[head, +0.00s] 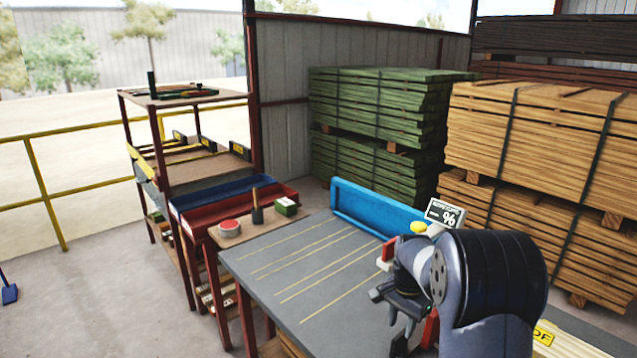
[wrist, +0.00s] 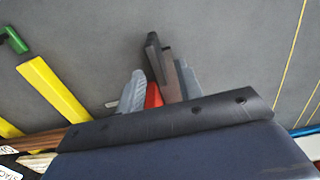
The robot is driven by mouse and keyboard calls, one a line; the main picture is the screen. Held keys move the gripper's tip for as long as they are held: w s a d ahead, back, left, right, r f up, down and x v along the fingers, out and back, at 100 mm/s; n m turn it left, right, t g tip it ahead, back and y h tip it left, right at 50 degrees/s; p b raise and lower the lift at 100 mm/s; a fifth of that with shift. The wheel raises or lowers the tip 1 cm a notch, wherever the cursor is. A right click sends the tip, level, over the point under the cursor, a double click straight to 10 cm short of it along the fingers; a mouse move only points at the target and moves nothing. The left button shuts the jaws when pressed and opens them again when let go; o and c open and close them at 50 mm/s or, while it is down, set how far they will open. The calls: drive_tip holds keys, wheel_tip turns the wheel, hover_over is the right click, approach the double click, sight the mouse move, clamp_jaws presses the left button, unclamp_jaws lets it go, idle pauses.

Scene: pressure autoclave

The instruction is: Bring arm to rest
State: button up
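My arm reaches in from the lower right of the head view, over the right part of a grey-topped table (head: 290,262). My gripper (head: 392,308) hangs above the table top, partly covered by the arm's own dark wrist. In the wrist view, my gripper's fingers (wrist: 152,82) stick out past a dark edge over the grey surface. A small red piece (wrist: 153,96) shows between them; I cannot tell whether it is held or lies beyond. No clear gap between the fingertips can be made out.
A blue raised edge (head: 375,207) runs along the table's back. Timber stacks (head: 545,135) stand behind.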

sight(405, 343)
drive_tip(key=f, duration=0.5)
drive_tip(key=shift+s+d+f, duration=0.35)
drive_tip(key=shift+s+d, duration=0.25)
drive_tip(key=shift+s, duration=0.15)
drive_tip(key=shift+r, duration=0.15)
